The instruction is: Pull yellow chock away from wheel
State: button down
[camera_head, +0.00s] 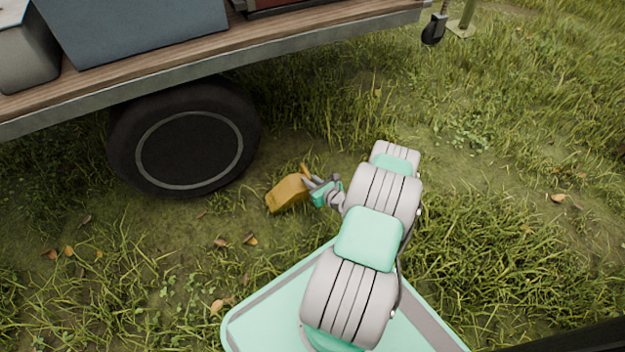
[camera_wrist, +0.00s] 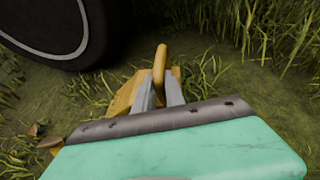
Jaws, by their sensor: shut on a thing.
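The yellow chock (camera_head: 287,193) sits on the grass to the right of the trailer wheel (camera_head: 188,138), with a visible gap between them in the head view. In the wrist view the chock (camera_wrist: 127,94) is partly hidden behind my gripper, and its upright handle (camera_wrist: 160,62) shows between the fingers. The dark wheel (camera_wrist: 62,30) fills the upper left there. My gripper (camera_head: 309,183) reaches the chock from the right. In the wrist view its fingers (camera_wrist: 160,88) are closed on the handle. Whether the chock touches the ground is hard to tell.
The trailer bed (camera_head: 225,60) overhangs the wheel and carries a blue-grey box (camera_head: 140,28) and a grey container (camera_head: 22,50). A small jockey wheel (camera_head: 433,30) hangs at the upper right. Open grass lies right of the chock, with scattered leaves below it.

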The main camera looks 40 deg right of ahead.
jog(key=shift+a, duration=0.1)
jog(key=c, duration=1.3)
grip_release()
jog(key=shift+r, duration=0.1)
jog(key=r+p, duration=0.2)
jog(key=r, duration=0.2)
jog(key=shift+s+a+r+p, duration=0.15)
jog(key=shift+s+p, duration=0.1)
jog(key=shift+p, duration=0.15)
jog(key=s+a+r+p, duration=0.2)
jog(key=s, duration=0.2)
jog(key=s+a+r+p, duration=0.2)
jog(key=s+r, duration=0.1)
jog(key=s, duration=0.1)
jog(key=s+a+r+p, duration=0.2)
jog(key=s+r, duration=0.1)
jog(key=s, duration=0.1)
jog(key=shift+r+p, duration=0.25)
jog(key=shift+p, duration=0.1)
